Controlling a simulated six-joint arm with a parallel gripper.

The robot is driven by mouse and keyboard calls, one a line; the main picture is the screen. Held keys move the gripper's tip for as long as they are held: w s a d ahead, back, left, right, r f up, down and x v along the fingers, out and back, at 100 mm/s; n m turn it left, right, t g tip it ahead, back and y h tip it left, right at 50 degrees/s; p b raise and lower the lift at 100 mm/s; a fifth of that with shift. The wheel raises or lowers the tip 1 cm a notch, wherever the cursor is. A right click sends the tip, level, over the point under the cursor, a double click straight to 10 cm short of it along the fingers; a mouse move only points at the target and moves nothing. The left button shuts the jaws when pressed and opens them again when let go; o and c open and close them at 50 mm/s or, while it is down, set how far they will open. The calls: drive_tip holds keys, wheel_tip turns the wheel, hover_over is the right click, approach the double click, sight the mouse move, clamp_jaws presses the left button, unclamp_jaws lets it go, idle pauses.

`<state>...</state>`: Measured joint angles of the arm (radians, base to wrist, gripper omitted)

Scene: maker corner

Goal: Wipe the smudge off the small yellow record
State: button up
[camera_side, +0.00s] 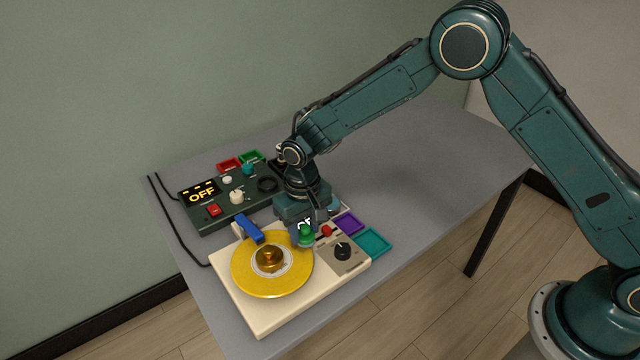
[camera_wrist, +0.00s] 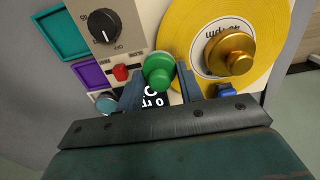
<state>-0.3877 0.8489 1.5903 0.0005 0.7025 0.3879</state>
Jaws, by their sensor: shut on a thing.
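The yellow record (camera_side: 290,279) lies flat on the cream turntable (camera_side: 262,321), with a gold knob-like piece (camera_side: 270,257) on its centre label. The record also shows in the wrist view (camera_wrist: 182,32), partly cut off by the frame. My gripper (camera_side: 307,232) points down at the record's right edge. It is shut on a green round-topped knob (camera_wrist: 158,74), which sits between the fingers beside the record. I cannot tell whether the knob is loose or fixed. My gripper hides part of the deck behind it.
A blue piece (camera_side: 248,229) stands at the record's back left edge. A black dial (camera_side: 342,251) and a red button (camera_wrist: 120,72) are on the deck. Purple (camera_side: 348,223) and teal (camera_side: 373,242) trays lie to the right. A dark control box (camera_side: 206,218) reading OFF stands behind.

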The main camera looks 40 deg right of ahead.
drive_tip(key=shift+r, duration=2.7)
drive_tip(key=shift+r, duration=0.15)
drive_tip(key=shift+r, duration=1.35)
drive_tip(key=shift+n, duration=0.4)
drive_tip(key=n, duration=0.4)
drive_tip(key=shift+w+f, duration=0.15)
drive_tip(key=shift+f, duration=0.05)
drive_tip(key=n, duration=0.4)
drive_tip(key=shift+w+f, duration=0.1)
drive_tip(key=shift+w, duration=0.05)
drive_tip(key=n, duration=0.4)
drive_tip(key=shift+w+f+n, duration=0.1)
drive_tip(key=shift+f+n, duration=0.05)
drive_tip(key=shift+n, duration=0.15)
drive_tip(key=n, duration=0.4)
drive_tip(key=shift+w+f+n, duration=0.15)
drive_tip(key=shift+n, duration=0.15)
